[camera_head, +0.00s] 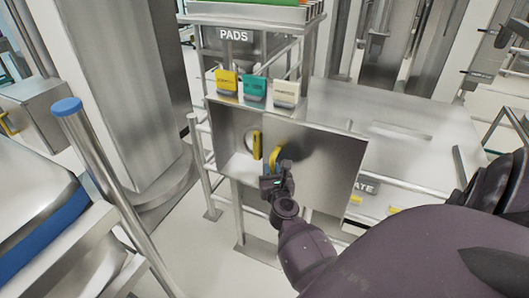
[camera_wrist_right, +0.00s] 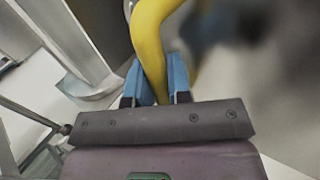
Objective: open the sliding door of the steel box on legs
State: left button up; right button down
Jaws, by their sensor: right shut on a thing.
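The steel box on legs (camera_head: 340,172) stands in the middle of the head view. Its flat door panel covers the right part of the front. The left part is open and shows a recess (camera_head: 228,130) with a round pale thing and an upright yellow bar (camera_head: 257,145) at its right side. A curved yellow handle (camera_head: 277,153) stands on the door. My right gripper (camera_head: 273,178) is shut on this handle. In the right wrist view its blue fingertips (camera_wrist_right: 157,82) sit either side of the yellow handle (camera_wrist_right: 148,38). My left gripper is not in view.
A steel table (camera_head: 400,120) lies behind, right. A blue-capped post (camera_head: 67,106) and a blue-edged cart (camera_head: 40,215) are at the left. My right arm covers the lower right.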

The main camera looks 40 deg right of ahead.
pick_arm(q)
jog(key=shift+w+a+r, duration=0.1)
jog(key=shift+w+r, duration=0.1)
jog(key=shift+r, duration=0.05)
pick_arm(e)
jog(key=s, duration=0.1)
jog(key=s+d, duration=0.1)
jog(key=shift+s+d, duration=0.1)
jog(key=shift+s, duration=0.25)
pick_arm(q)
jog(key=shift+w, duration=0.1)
pick_arm(e)
jog(key=c, duration=1.1)
grip_release()
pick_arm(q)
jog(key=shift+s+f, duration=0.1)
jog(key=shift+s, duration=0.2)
pick_arm(e)
jog(key=shift+o, duration=0.2)
